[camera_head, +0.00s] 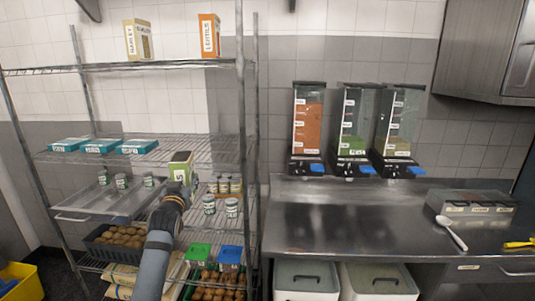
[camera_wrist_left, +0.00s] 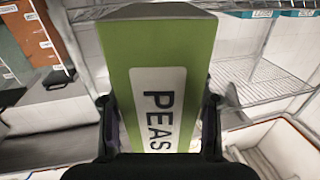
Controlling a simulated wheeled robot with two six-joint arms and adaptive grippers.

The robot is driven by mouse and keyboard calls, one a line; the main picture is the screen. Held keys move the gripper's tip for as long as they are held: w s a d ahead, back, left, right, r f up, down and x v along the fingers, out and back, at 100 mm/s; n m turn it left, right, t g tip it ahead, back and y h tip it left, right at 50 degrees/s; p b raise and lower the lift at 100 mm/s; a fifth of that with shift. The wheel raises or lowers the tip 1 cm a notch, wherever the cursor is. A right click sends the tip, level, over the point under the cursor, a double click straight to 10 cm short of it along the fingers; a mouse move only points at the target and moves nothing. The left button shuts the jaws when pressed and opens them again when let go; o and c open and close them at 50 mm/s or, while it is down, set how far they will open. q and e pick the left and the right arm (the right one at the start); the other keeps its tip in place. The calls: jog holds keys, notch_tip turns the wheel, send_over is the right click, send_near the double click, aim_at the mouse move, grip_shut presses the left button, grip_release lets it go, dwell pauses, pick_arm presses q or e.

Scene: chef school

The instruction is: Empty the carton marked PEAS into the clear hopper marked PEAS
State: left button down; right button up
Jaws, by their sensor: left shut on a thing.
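The green carton (camera_head: 180,168) is upright at the wire shelf. In the left wrist view the carton (camera_wrist_left: 195,55) fills the middle, with PEAS on its white label. My left gripper (camera_wrist_left: 160,125) is shut on it, one finger on each side; in the head view the gripper (camera_head: 178,190) is just below the carton. My right gripper is not in view.
The left hopper (camera_head: 307,125) holds orange contents; the right hopper (camera_head: 400,120) holds some greenish contents. Small jars (camera_head: 231,207) stand close to my gripper on the wire rack. The steel counter (camera_head: 340,210) is clear in front of the hoppers; a white spoon (camera_head: 452,233) lies at right.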

pick_arm(q)
jog(key=s+d+f+h+b, duration=0.1)
jog(key=s+d+f, duration=0.1)
jog(key=s+f, duration=0.6)
jog(key=s+d+f, duration=0.3)
jog(key=s+f, duration=0.2)
jog(key=f, duration=0.7)
jog(key=s+d+f, duration=0.1)
jog(key=s+f, duration=0.3)
jog(key=s, duration=0.3)
jog(key=s+d+f+m+h+b, duration=0.1)
jog(key=s+d+f, duration=0.1)
jog(key=s+f, duration=0.3)
jog(key=shift+s, duration=1.25)
jog(key=shift+d, duration=0.1)
